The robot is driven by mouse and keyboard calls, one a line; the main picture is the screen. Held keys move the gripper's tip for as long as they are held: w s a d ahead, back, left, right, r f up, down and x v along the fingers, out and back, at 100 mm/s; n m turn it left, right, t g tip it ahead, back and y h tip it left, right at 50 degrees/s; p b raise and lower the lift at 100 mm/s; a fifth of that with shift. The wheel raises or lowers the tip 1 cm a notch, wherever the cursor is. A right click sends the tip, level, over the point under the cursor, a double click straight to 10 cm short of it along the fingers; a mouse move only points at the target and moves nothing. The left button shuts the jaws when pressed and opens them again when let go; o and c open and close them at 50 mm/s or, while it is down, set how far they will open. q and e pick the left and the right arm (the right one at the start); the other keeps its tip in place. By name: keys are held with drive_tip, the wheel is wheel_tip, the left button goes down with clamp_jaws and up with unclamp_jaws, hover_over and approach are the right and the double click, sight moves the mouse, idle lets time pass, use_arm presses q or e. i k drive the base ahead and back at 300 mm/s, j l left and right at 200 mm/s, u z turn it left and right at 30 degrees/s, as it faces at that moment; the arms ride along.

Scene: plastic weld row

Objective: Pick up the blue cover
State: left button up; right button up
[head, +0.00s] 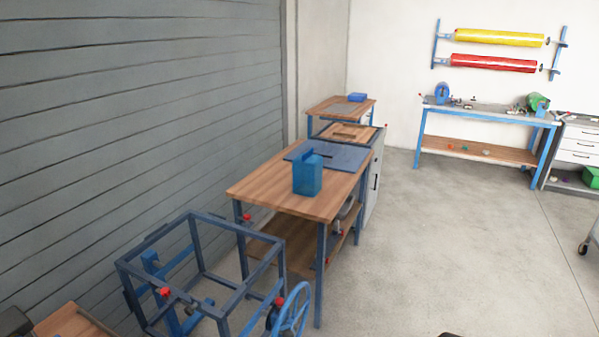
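A blue box-shaped piece (307,178), which looks like the blue cover, stands upright near the right edge of a wood-topped table (265,190) with blue legs. It has a narrower raised part on top. A flat dark-blue plate (345,156) with a slot lies behind it on the same table. A small blue block (357,97) sits on a bench farther back. Neither of my grippers can be made out in the head view, and nothing touches the blue piece.
A blue open frame with a handwheel (291,313) stands in front of the table. A grey slatted wall (130,120) runs along the left. A workbench (480,108) stands at the back right. The floor (430,245) right of the table is clear.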

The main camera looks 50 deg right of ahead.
sight(307, 167)
drive_tip(key=z, duration=1.6)
drive_tip(key=u, duration=1.3)
drive_tip(key=l, duration=0.5)
drive_tip(key=i+l+u, duration=0.1)
drive_tip(key=l, duration=0.45)
drive_tip(key=i+l+u, duration=0.15)
drive_tip(key=l, duration=0.9)
drive_tip(key=i+l+u, duration=0.2)
drive_tip(key=l, duration=0.9)
drive_tip(key=l+u, duration=0.15)
drive_tip(key=l, duration=0.9)
drive_tip(key=i, duration=0.1)
